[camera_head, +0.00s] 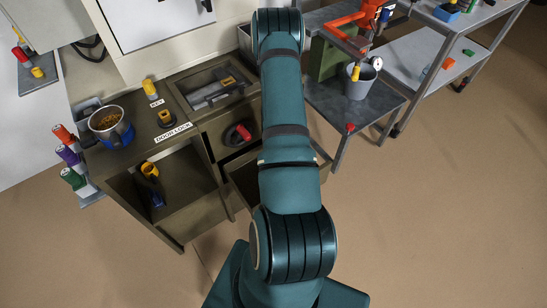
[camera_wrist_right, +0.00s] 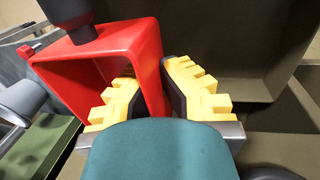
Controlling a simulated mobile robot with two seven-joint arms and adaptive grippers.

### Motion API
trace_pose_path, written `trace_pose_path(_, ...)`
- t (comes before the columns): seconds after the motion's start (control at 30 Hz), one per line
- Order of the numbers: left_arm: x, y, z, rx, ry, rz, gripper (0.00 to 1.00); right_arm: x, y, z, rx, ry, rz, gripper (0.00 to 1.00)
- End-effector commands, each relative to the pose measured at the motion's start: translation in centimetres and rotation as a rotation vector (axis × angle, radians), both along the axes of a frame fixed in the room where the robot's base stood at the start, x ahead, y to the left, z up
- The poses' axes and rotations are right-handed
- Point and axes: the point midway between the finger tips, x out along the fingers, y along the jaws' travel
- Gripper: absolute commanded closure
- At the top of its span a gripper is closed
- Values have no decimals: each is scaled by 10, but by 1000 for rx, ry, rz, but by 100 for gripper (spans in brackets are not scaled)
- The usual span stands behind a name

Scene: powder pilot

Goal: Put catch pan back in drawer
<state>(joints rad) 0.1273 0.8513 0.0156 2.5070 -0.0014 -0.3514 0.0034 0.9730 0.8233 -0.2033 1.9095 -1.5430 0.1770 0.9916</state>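The catch pan (camera_wrist_right: 88,62) is a red, open, box-shaped pan at the upper left of the right wrist view, and it looks tilted there. My right gripper (camera_wrist_right: 151,88) has its yellow stepped fingers on either side of the pan's right wall. One finger is inside the pan and the other outside, and it appears shut on that wall. In the head view my arm hides the right gripper and the pan. An open drawer (camera_head: 243,178) shows partly beside my arm, low in the cabinet. My left gripper is not in view.
The cabinet top carries a cup of orange material (camera_head: 108,124) and a DOOR LOCK label. A grey shelf (camera_head: 385,100) with a bucket (camera_head: 360,82) stands right. The floor at right is clear.

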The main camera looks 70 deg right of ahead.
Motion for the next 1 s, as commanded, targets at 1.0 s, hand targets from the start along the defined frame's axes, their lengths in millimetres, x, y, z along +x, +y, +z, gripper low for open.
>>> trace_pose_path(1.0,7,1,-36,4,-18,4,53,1,-7,-138,0,4,-1,100)
